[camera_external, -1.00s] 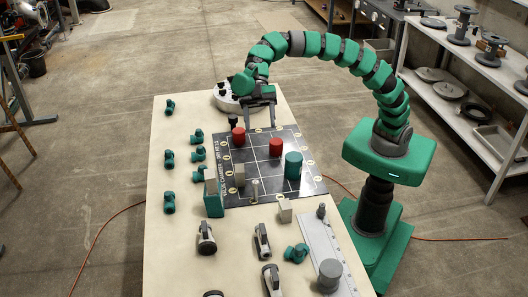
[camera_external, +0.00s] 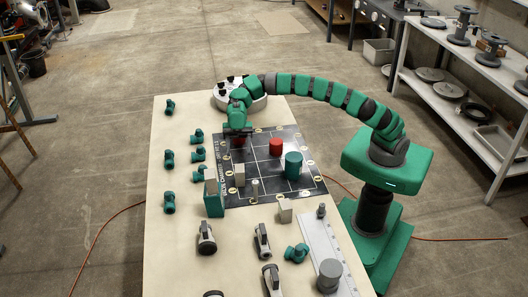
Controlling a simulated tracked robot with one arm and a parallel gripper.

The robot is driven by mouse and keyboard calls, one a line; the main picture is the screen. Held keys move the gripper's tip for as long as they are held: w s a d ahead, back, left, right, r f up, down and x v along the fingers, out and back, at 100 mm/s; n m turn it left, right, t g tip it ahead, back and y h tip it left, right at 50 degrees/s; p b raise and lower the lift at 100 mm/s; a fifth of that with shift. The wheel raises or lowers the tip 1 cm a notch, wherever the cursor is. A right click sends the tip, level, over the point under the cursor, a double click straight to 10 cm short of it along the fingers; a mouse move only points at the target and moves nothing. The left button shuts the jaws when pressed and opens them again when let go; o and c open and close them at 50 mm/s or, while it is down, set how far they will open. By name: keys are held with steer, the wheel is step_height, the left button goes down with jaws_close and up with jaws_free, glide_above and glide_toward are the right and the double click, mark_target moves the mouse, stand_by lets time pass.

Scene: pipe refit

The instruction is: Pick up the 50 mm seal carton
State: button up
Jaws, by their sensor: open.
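Three pale beige blocks could be cartons; I cannot read a size on any of them. One pale block (camera_external: 239,173) stands on the dark gridded mat near its left edge. Another pale block (camera_external: 285,211) stands on the table just in front of the mat. A third pale block (camera_external: 211,185) shows behind the top of a green box (camera_external: 214,205) at the mat's left front corner. My gripper (camera_external: 237,134) is open over the mat's back left part, apart from these blocks. It mostly hides a red cylinder (camera_external: 239,142); whether it touches this is unclear.
The dark mat (camera_external: 262,186) also bears a red cylinder (camera_external: 276,147) and a larger green cylinder (camera_external: 293,165). Green pipe fittings (camera_external: 169,160) line the left side. Grey-black valves (camera_external: 207,238) and a metal ruler-like plate (camera_external: 318,245) lie in front. A round white fixture stands at the back.

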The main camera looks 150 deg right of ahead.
mark_target(239, 165)
steer(key=f, duration=0.3)
steer(key=shift+w+a, duration=0.3)
steer(key=shift+w, duration=0.1)
steer(key=shift+b+x, duration=0.75)
steer(key=shift+x, duration=2.55)
steer(key=shift+s, duration=0.1)
steer(key=c, duration=1.1)
